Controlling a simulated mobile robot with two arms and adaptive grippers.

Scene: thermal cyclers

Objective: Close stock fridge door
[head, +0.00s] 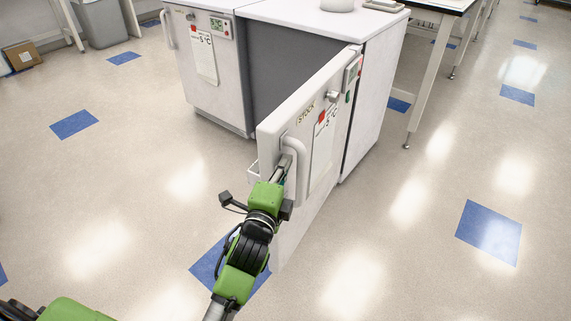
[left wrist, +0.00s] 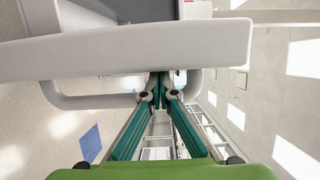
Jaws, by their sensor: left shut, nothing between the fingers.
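The stock fridge (head: 375,85) stands in the upper middle of the head view. Its white door (head: 315,150), labelled STOCK, stands wide open and swings out toward me. The grey fridge opening (head: 285,75) shows to the left of the door. A pale curved handle (head: 301,165) is on the door's outer face near its free edge. My left gripper (head: 284,165) is at that free edge beside the handle. In the left wrist view its shut, empty fingertips (left wrist: 160,88) are close to the door edge (left wrist: 130,52) and the handle (left wrist: 80,101); contact is unclear. My right gripper is not in view.
A second white fridge (head: 208,65) with a 5 °C label stands to the left. A white-legged bench (head: 430,75) is at the right. A grey bin (head: 102,22) and a cardboard box (head: 22,55) are at the back left. The floor around the door is clear.

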